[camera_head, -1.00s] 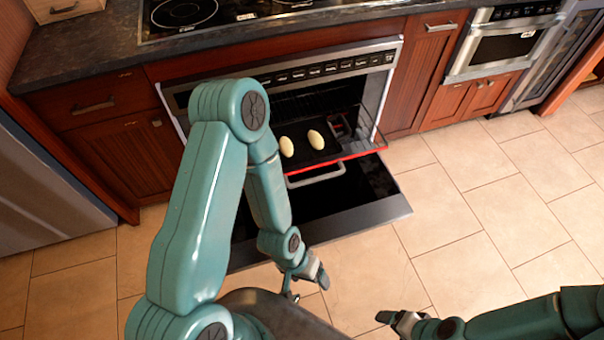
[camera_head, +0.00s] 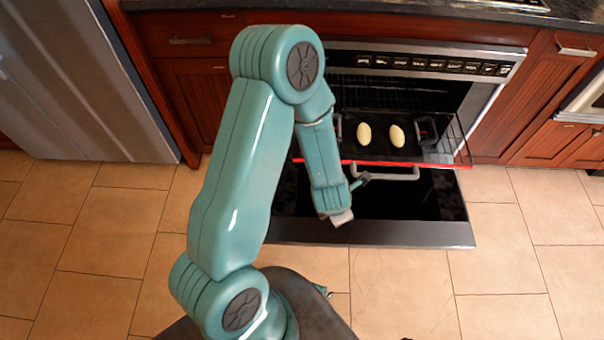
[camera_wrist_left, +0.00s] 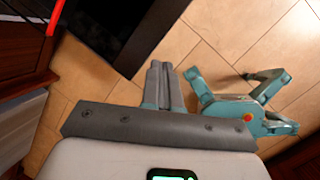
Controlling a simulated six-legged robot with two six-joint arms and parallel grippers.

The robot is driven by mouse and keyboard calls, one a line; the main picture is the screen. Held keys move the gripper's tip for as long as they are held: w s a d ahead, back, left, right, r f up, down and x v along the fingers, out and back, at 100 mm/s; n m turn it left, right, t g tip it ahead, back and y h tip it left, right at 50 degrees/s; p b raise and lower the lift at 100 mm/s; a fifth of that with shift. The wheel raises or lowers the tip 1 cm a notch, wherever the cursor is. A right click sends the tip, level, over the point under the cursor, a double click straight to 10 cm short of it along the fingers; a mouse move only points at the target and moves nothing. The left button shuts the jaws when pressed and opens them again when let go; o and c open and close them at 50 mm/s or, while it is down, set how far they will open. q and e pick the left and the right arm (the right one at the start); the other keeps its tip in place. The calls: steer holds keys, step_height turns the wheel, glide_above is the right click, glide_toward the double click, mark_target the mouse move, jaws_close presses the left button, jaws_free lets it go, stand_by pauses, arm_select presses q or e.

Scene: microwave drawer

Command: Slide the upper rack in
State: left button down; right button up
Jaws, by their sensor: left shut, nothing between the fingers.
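The upper rack (camera_head: 455,143) is pulled out of the oven, and a red strip (camera_head: 400,164) runs along its front edge. A dark tray (camera_head: 380,150) with two pale oval pieces (camera_head: 397,135) rests on it. A corner of the red strip also shows in the left wrist view (camera_wrist_left: 55,18). My left gripper (camera_head: 363,178) is just in front of the rack, near the left end of a grey bar handle (camera_head: 400,177). My forearm hides part of it. In the left wrist view its fingers (camera_wrist_left: 163,80) are together and empty. My right gripper is not in view.
The oven door (camera_head: 420,232) is folded down below the rack and shows dark in the left wrist view (camera_wrist_left: 105,35). Wooden cabinets (camera_head: 190,95) flank the oven. A grey appliance (camera_head: 95,90) stands at left. Tiled floor (camera_head: 400,290) in front is open.

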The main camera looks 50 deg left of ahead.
arm_select(q)
steer(key=a+f+n+t+y+b, duration=0.1)
steer(key=a+f+n+y+b, duration=0.1)
steer(key=a+n+b, duration=0.55)
steer(key=a+f+n+t+y+b, duration=0.1)
steer(key=a+f+n+y+b, duration=0.3)
steer(key=a+b, duration=0.5)
steer(key=w+a+f+n+h+b, duration=0.1)
steer(key=w+a+f+b, duration=0.2)
steer(key=w+a+f, duration=0.4)
steer(key=shift+a+h+b, duration=0.15)
steer(key=shift+h+b, duration=0.15)
steer(key=shift+b, duration=0.1)
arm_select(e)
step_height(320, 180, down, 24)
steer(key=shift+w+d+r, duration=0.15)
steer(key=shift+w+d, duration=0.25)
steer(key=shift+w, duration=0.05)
